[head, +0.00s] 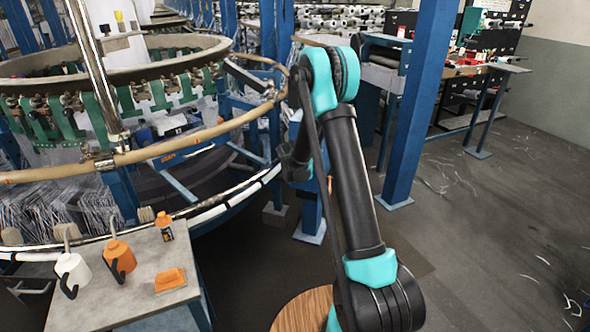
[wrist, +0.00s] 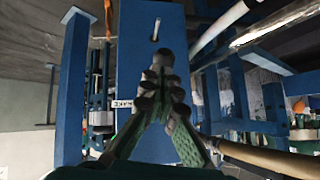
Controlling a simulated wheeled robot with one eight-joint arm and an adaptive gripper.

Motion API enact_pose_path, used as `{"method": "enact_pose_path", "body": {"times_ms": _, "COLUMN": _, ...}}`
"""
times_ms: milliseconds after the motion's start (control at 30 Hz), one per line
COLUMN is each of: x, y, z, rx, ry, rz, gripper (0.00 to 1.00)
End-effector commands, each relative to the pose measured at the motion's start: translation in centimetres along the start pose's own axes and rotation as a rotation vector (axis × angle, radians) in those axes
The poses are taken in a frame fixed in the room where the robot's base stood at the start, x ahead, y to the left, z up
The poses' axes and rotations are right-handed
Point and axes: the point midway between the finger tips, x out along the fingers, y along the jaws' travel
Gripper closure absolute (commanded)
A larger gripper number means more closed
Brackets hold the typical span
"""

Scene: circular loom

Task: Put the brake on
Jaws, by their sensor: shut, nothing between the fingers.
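In the wrist view, a blue post (wrist: 180,20) stands upright right in front of my gripper (wrist: 163,58). A short pale metal rod (wrist: 155,30) sticks out from the post's face, just beyond my fingertips. It looks like a lever, though I cannot tell its setting. A small white label (wrist: 124,104) with dark letters, partly hidden by a finger, sits at the post's left edge. My fingers are together and empty, below the rod in the picture, and look apart from it. In the head view, my arm covers most of the blue post (head: 311,215), and the rod is hidden.
The circular loom with its tan ring (head: 200,137) fills the left. A grey table (head: 130,290) at lower left holds white and orange containers. Another blue column (head: 415,110) stands right of my arm. The floor (head: 470,240) at right is open, with scattered threads.

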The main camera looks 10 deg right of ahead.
Motion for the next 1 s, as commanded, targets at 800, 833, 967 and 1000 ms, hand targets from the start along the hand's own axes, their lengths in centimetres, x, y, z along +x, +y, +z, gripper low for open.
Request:
{"method": "enact_pose_path", "body": {"times_ms": 800, "x": -9.7, "y": 1.2, "z": 3.7, "rx": 0.0, "ry": 0.0, "rz": 0.0, "gripper": 1.0}}
{"method": "enact_pose_path", "body": {"times_ms": 833, "x": -9.7, "y": 1.2, "z": 3.7, "rx": 0.0, "ry": 0.0, "rz": 0.0, "gripper": 1.0}}
{"method": "enact_pose_path", "body": {"times_ms": 967, "x": -9.7, "y": 1.2, "z": 3.7, "rx": 0.0, "ry": 0.0, "rz": 0.0, "gripper": 1.0}}
{"method": "enact_pose_path", "body": {"times_ms": 1000, "x": -9.7, "y": 1.2, "z": 3.7, "rx": 0.0, "ry": 0.0, "rz": 0.0, "gripper": 1.0}}
